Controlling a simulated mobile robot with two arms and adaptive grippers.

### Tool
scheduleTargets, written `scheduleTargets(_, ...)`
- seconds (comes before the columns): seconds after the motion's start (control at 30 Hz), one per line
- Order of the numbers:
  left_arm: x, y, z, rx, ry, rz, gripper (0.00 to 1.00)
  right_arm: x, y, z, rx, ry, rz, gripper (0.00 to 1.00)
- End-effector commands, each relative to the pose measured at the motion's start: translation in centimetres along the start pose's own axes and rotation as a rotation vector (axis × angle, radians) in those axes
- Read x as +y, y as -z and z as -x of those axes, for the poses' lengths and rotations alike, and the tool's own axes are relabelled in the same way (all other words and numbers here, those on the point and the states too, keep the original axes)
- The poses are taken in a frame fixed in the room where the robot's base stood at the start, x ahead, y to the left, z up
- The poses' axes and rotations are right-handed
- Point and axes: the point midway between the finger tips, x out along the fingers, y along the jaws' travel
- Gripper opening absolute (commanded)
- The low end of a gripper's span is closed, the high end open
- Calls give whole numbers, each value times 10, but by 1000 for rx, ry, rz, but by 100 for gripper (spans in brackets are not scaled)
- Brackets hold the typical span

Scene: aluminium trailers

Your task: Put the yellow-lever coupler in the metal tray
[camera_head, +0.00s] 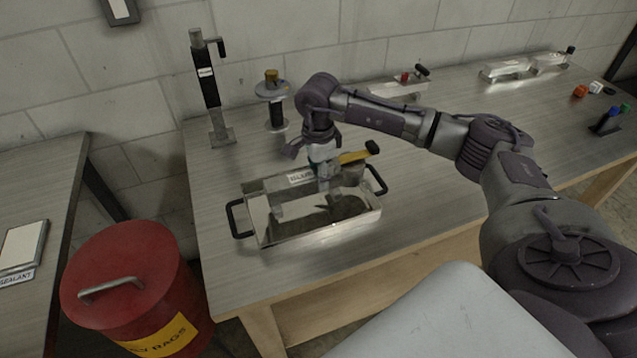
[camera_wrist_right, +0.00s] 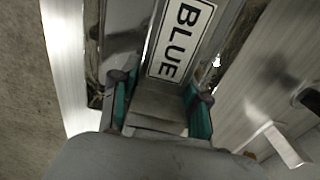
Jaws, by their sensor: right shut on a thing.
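The metal tray (camera_head: 345,228) is a shiny open box with black handles at its left and right ends, on the workbench. In the right wrist view, the green-padded fingers (camera_wrist_right: 158,110) lie on both sides of a grey metal piece. The coupler's body is partly hidden; I cannot tell whether it touches the tray floor. My left gripper is not in view.
A black post stand (camera_head: 208,85) and a round-flanged part (camera_head: 272,95) stand behind the tray. A coupler with a red part (camera_head: 402,86) and another metal piece (camera_head: 510,68) lie farther right. A red rags bin (camera_head: 130,275) stands at the bench's left. Bench right of the tray is clear.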

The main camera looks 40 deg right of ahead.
Motion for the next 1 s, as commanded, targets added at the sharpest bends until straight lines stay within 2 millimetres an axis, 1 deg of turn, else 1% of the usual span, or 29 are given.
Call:
scheduleTargets(0.07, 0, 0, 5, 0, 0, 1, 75, 0, 0, -5, 0, -1, -1, 0)
scheduleTargets(0.2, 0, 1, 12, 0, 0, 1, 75, 1, 0, -25, 1, -3, -1, 0)
scheduleTargets(0.3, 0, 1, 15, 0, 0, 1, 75, 0, 0, -35, -1, -1, -1, 0)
scheduleTargets(0.4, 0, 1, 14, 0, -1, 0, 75, 0, 0, -38, -1, 1, 0, 0)
scheduleTargets(0.57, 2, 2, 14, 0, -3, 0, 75, 0, 0, -38, -1, 2, 0, 0)
scheduleTargets(0.7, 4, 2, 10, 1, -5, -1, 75, 0, 0, -42, -1, 1, 0, 0)
scheduleTargets(0.73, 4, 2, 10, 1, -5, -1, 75, 0, 0, -43, 1, -1, 0, 47)
scheduleTargets(0.87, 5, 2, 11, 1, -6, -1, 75, 1, 0, -42, 1, -2, 0, 69)
scheduleTargets(0.9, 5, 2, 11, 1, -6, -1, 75, 1, 0, -42, 1, -2, 0, 70)
scheduleTargets(1.0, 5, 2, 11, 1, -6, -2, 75, 1, 0, -42, 1, -2, 0, 70)
